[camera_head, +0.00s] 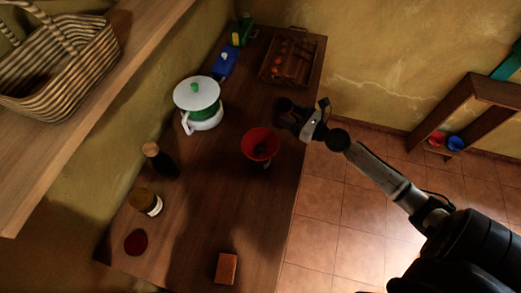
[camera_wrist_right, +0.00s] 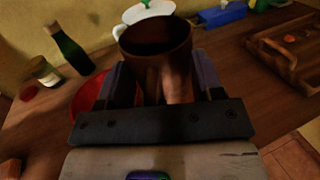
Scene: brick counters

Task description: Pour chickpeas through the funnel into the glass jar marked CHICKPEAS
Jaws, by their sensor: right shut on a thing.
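My right gripper (camera_head: 302,118) is shut on a dark brown cup (camera_head: 284,110), held beyond and right of the red funnel. In the right wrist view the cup (camera_wrist_right: 155,48) sits between the fingers (camera_wrist_right: 163,80), mouth toward the camera; its inside is too dark to show any chickpeas. The red funnel (camera_head: 260,143) stands on the counter with something dark in its bowl. It also shows in the right wrist view (camera_wrist_right: 88,97), partly behind the left finger. What is under the funnel is mostly hidden; I cannot read a CHICKPEAS mark. My left gripper is not in view.
On the wooden counter (camera_head: 205,215) stand a white-and-green lidded pot (camera_head: 198,95), a dark bottle (camera_head: 160,161), a labelled jar (camera_head: 146,202), a dark red disc (camera_head: 136,242) and an orange-brown block (camera_head: 226,268). A wooden tray (camera_head: 290,58) lies at the far end.

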